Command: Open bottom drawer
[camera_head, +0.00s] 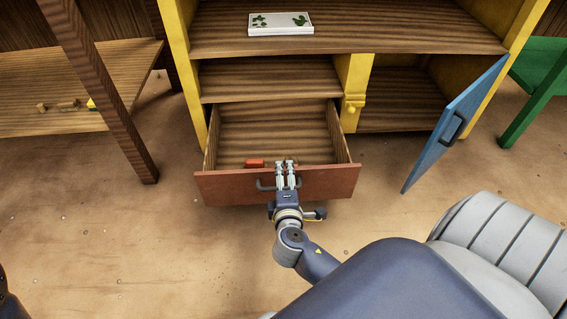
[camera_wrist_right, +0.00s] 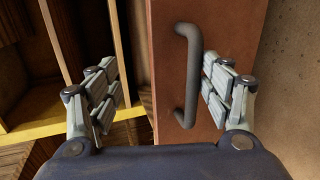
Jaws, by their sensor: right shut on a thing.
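The bottom drawer (camera_head: 225,188) has a red-brown front and stands pulled out of the wooden cabinet, with its inside showing. Its dark handle (camera_head: 265,185) is on the middle of the front. In the right wrist view the handle (camera_wrist_right: 188,75) lies between the two fingers of the right gripper (camera_wrist_right: 160,85), against the drawer front (camera_wrist_right: 228,40). A small red object (camera_head: 255,163) lies in the drawer near the front. My left gripper is out of view.
A blue door (camera_head: 455,125) stands open at the cabinet's right. A white tile with green leaf marks (camera_head: 280,24) lies on the upper shelf. A wooden table (camera_head: 120,80) stands at left and a green stand (camera_head: 540,95) at right. Floor before the drawer is clear at left.

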